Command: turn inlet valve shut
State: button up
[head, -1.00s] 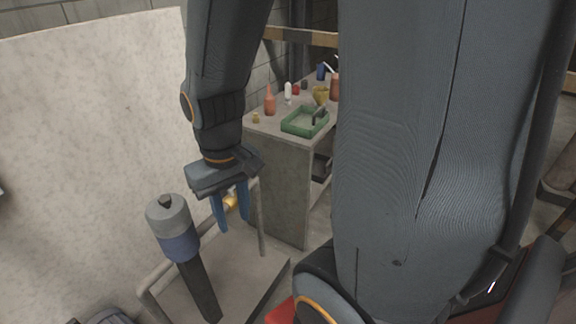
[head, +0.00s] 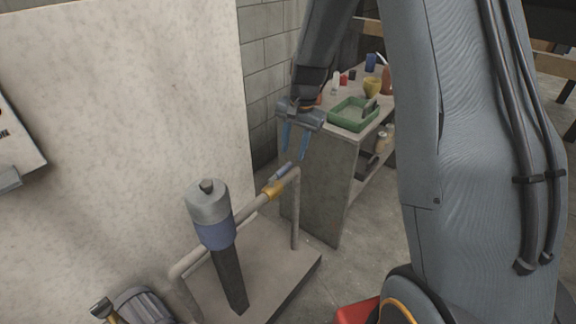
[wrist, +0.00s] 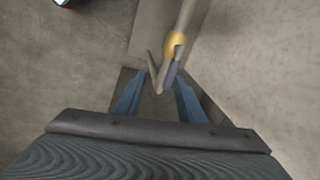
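The inlet valve has a brass-yellow body (head: 272,189) on a grey pipe (head: 247,210), with a short blue-grey handle (head: 282,173) that looks roughly in line with the pipe. In the wrist view the brass body (wrist: 175,43) and handle (wrist: 169,72) lie ahead of the fingertips, near the upper middle. My gripper (head: 295,155) is open and empty, with two blue fingers pointing down. In the head view it appears just above and right of the handle, apart from it. The wrist view shows a clear gap between the fingers (wrist: 160,84).
A grey and blue cylinder (head: 209,210) on a dark post stands in front of the pipe. A pale panel (head: 120,110) rises behind it. A bench with a green tray (head: 352,115) and several small items stands behind my gripper. Bare floor lies right of the stand.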

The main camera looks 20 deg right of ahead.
jog(key=m, duration=0.2)
send_near(287, 165)
jog(key=f, duration=0.8)
jog(key=shift+w+a+f, duration=0.15)
jog(key=shift+w+a, duration=0.2)
jog(key=shift+w, duration=0.05)
grip_shut()
